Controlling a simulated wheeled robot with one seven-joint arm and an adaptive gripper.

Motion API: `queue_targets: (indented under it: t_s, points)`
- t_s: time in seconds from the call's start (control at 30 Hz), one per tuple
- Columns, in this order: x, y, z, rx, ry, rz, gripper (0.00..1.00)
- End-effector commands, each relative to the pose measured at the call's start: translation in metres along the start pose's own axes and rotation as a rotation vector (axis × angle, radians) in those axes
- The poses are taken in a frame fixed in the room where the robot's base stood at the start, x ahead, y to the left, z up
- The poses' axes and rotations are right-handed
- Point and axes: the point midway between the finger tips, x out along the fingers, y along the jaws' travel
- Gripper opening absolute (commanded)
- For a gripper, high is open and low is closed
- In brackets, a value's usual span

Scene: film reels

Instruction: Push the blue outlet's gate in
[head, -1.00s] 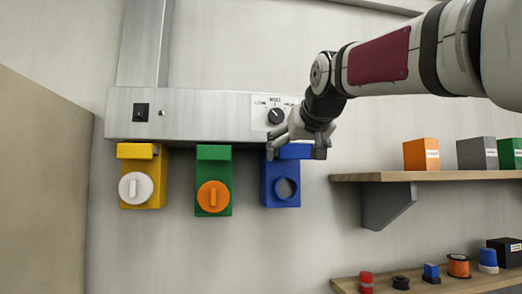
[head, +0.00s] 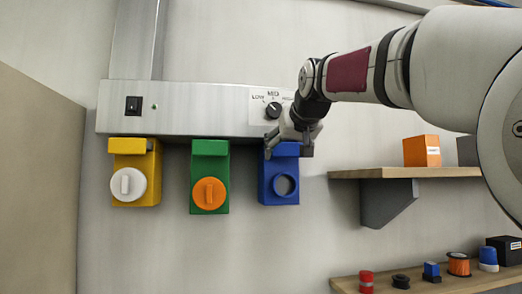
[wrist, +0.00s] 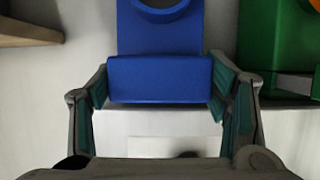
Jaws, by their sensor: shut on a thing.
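The blue outlet (head: 264,185) hangs under the metal duct, right of the green one, with a round dark opening in its front. Its blue gate (head: 286,149) is the block across its top. My gripper (head: 288,150) is at the gate, one finger on each side. In the wrist view the gate (wrist: 160,80) fills the space between the teal-padded fingers of my gripper (wrist: 160,90), which are shut on its two ends. The outlet body (wrist: 160,36) lies beyond it there. How deep the gate sits is hard to tell.
The yellow outlet (head: 150,168) with a white cap and the green outlet (head: 223,170) with an orange cap hang to the left. The metal duct (head: 200,112) with a dial (head: 273,110) is just above. Shelves (head: 400,173) with boxes stand to the right.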

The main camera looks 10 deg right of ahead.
Motion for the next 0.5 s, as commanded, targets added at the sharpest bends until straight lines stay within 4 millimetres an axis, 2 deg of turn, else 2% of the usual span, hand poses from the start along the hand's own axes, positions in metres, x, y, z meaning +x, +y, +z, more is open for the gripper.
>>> queue_targets:
  t_s: [0.3,0.33,0.4,0.5]
  points:
    - [0.0033,0.0001,-0.0012,0.001,0.003,0.001,0.20]
    - [0.0033,0.0001,-0.0012,0.001,0.003,0.001,0.72]
    - [0.0034,0.0000,-0.0013,0.001,0.004,0.001,0.88]
    - [0.0031,0.0000,-0.0010,0.001,0.002,0.001,0.90]
